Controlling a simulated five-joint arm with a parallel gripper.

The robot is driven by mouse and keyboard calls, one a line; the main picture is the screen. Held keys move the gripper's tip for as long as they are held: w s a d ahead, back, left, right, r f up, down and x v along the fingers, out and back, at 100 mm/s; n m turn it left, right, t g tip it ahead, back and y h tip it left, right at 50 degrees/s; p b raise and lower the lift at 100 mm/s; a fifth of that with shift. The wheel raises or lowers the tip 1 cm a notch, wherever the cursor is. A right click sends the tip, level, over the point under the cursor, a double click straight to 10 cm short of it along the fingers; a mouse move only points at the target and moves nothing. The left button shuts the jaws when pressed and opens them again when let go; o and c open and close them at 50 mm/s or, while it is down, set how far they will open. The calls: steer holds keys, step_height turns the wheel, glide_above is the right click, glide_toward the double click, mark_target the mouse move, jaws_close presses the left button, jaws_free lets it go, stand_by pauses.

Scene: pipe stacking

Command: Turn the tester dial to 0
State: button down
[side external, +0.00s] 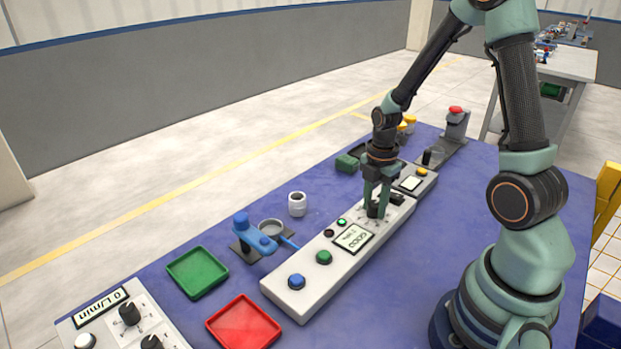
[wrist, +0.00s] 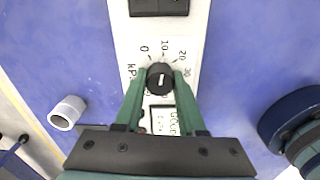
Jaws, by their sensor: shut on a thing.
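The tester dial (wrist: 160,78) is a round black knob on a white panel, with a scale reading 0, 10, 20, 30 and kPa around it. Its short white mark points roughly up, near the 10; the exact angle is hard to read. My gripper (wrist: 160,82) is shut on the dial, one green finger on each side. In the side external view, my gripper (side external: 376,198) points down at the long white tester box (side external: 318,285), and its fingers mostly hide the dial. The tester's display (side external: 353,238) is lit and seems to read GOOD.
A white pipe piece (side external: 297,204), a blue clamp-like fixture (side external: 254,235), a green tray (side external: 197,272) and a red tray (side external: 243,325) are nearby. A black switch (wrist: 159,6) lies beyond the dial.

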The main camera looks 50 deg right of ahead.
mark_target(375, 203)
steer(key=n, duration=0.4)
steer(key=shift+n, duration=1.9)
steer(key=c, duration=0.5)
jaws_free()
step_height(375, 203, up, 12)
steer(key=shift+r, duration=0.1)
